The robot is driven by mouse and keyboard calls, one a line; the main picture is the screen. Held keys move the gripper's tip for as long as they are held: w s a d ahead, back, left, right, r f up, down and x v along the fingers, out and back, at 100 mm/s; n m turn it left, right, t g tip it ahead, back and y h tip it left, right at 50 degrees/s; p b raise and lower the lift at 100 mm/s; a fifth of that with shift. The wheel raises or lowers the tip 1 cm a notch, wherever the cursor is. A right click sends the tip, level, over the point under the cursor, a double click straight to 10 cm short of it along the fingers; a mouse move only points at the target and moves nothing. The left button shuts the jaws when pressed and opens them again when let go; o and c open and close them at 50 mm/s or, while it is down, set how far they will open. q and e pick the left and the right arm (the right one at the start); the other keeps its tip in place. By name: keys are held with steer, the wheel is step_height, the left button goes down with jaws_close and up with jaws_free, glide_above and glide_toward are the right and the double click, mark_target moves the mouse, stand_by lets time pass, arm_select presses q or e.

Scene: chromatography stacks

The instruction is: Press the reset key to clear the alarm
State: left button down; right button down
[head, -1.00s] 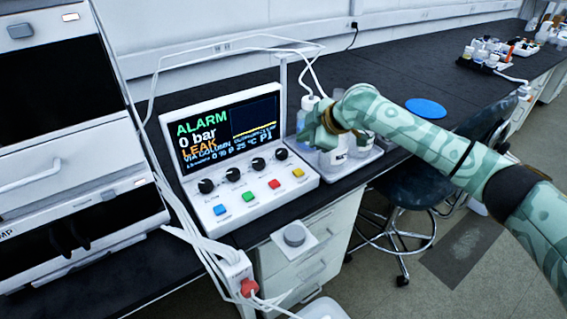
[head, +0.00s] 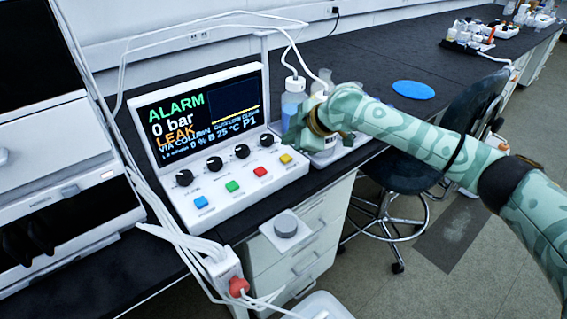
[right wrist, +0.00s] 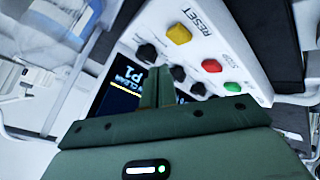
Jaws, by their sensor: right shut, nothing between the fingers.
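The white control unit (head: 225,190) stands on the dark bench, its screen (head: 198,118) reading ALARM, 0 bar and LEAK. Its front has a row of black knobs and blue, green, red and yellow keys. The yellow key (head: 286,158) is at the right end; in the right wrist view this yellow key (right wrist: 179,34) sits beside the printed word RESET. My right gripper (head: 291,138) is shut and empty, just behind and above the yellow key, apart from it in the picture. In the right wrist view the closed fingers (right wrist: 158,86) point over the panel near the knobs. My left gripper is out of view.
A tray with bottles (head: 293,100) stands right behind my right gripper. White cables and tubes run left of the unit and over it. A grey round knob (head: 286,225) sits at the bench's front edge. A blue disc (head: 413,90) and a stool (head: 420,160) are to the right.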

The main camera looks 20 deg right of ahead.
mark_target(283, 155)
steer(key=shift+f, duration=1.2)
stand_by(1.0)
steer(key=shift+f, duration=0.1)
steer(key=shift+f, duration=0.2)
steer(key=shift+f, duration=0.65)
stand_by(0.7)
steer(key=shift+r, duration=0.1)
steer(key=shift+r+p, duration=0.9)
steer(key=shift+p, duration=0.05)
